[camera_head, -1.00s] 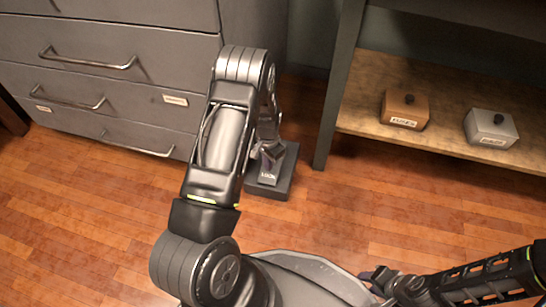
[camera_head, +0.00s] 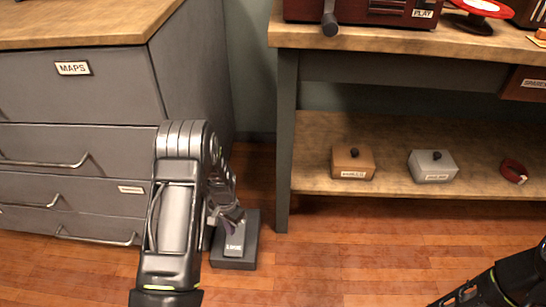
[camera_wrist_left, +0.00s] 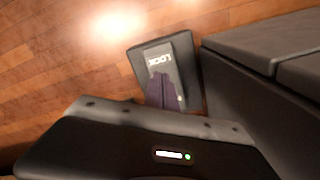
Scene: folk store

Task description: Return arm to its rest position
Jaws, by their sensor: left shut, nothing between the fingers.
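My left arm (camera_head: 175,220) comes in from the lower left, bent, and reaches down beside the grey drawer cabinet. My left gripper (camera_head: 231,217) is low above a dark floor pedal (camera_head: 234,251), with its fingers shut and empty. In the left wrist view the purple fingers (camera_wrist_left: 161,90) lie over the pedal's grey plate (camera_wrist_left: 158,61), which is lettered "LOCK". I cannot tell whether the fingertips touch it. Part of my right arm (camera_head: 505,285) shows at the lower right; its gripper is out of view.
The drawer cabinet (camera_head: 70,90), labelled "MAPS", stands close left of my left arm. A wooden shelf (camera_head: 310,160) on the right holds a brown box (camera_head: 352,165), a grey box (camera_head: 432,168) and a red ring (camera_head: 514,171).

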